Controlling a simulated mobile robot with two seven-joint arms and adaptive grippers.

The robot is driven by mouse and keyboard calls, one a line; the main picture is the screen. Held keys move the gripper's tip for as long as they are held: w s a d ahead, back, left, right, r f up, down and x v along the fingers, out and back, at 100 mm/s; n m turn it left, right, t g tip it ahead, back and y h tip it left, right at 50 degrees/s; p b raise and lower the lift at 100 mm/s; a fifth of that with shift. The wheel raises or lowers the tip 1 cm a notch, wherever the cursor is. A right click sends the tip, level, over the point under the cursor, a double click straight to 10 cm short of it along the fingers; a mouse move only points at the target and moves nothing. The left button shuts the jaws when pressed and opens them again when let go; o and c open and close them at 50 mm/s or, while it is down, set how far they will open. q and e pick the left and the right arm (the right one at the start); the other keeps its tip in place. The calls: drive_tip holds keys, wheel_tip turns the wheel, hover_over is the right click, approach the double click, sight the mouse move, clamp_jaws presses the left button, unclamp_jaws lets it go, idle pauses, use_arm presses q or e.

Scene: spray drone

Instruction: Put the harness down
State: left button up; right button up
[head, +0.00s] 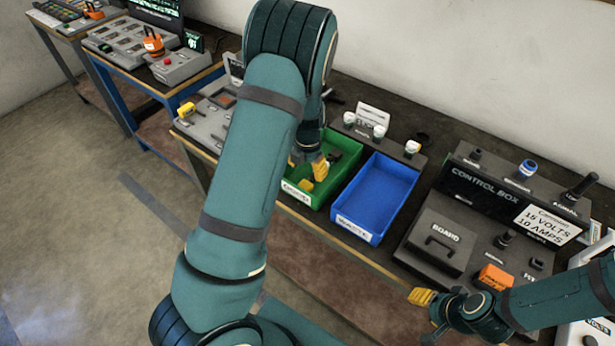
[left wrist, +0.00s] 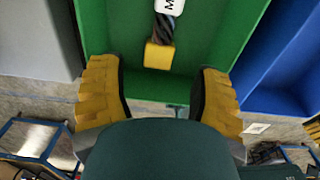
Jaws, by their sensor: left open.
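The harness, a dark braided cable (left wrist: 163,32) with a yellow connector (left wrist: 158,56) and a white tag, lies in the green bin (left wrist: 215,40) in the left wrist view.
A blue bin (head: 380,190) stands right of the green one. A control box (head: 480,190) with a board panel, an orange block (head: 495,278) and knobs is farther right. White-capped items (head: 379,131) stand behind the bins. Other benches with panels are at the far left.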

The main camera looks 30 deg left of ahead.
use_arm(q)
wheel_tip(320, 180, up, 6)
drive_tip(key=shift+f+p, duration=0.2)
drive_tip(key=shift+p, duration=0.1)
idle(0.5)
